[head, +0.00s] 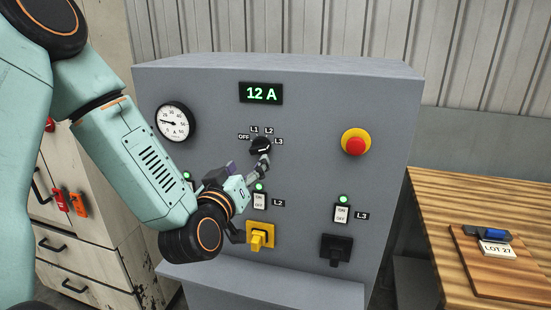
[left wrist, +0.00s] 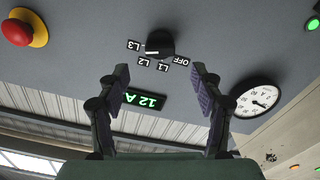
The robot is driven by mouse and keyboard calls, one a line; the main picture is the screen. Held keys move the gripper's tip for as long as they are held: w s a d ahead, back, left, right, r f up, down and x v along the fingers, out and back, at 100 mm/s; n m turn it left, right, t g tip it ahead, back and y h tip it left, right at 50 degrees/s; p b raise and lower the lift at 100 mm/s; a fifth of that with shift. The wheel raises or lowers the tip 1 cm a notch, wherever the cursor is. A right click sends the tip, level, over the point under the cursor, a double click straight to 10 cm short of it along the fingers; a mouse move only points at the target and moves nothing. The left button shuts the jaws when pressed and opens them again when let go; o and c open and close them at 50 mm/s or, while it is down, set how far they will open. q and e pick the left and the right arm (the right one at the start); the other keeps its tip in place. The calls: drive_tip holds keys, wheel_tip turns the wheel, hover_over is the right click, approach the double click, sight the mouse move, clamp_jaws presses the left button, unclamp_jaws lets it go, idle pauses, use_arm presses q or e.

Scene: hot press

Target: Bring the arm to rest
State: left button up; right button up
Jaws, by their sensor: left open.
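My left gripper (head: 262,163) reaches in from the left to the front of the grey control cabinet (head: 320,120). It is just below the black rotary selector knob (head: 260,145), partly overlapping it in the head view. In the left wrist view my left gripper (left wrist: 162,72) is open, with nothing between its fingers. The knob (left wrist: 160,44) lies beyond the fingertips, apart from them. Labels OFF, L1, L2 and L3 surround the knob, and its white mark points towards L3. My right gripper is not in view.
The cabinet has a display (head: 261,94) reading 12 A, a dial gauge (head: 174,122), a red stop button (head: 355,142), a yellow switch (head: 260,238) and a black switch (head: 335,250). A wooden table (head: 440,205) stands right, drawers (head: 75,265) left.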

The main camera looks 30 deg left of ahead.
use_arm(q)
drive_tip(key=s+d+f+m+g+h+b, duration=0.1)
drive_tip(key=s+d+f+g+h+b, duration=0.15)
drive_tip(key=f, duration=0.65)
drive_tip(key=s+d+f+m+g+h+b, duration=0.1)
drive_tip(key=s+d+f+g+b, duration=0.2)
drive_tip(key=f, duration=0.6)
drive_tip(key=s+d+f+m+g+h+b, duration=0.1)
drive_tip(key=s+d+f+g, duration=0.25)
drive_tip(key=f, duration=0.65)
drive_tip(key=s+d+f+m+g+b, duration=0.2)
drive_tip(key=s+f+g+b, duration=0.6)
drive_tip(key=s+f, duration=1.6)
wheel_tip(320, 180, down, 2)
drive_tip(key=m+b, duration=0.1)
drive_tip(key=b, duration=0.3)
drive_tip(key=shift+s+d+f, duration=0.1)
drive_tip(key=shift+d, duration=0.05)
drive_tip(key=shift+c, duration=0.3)
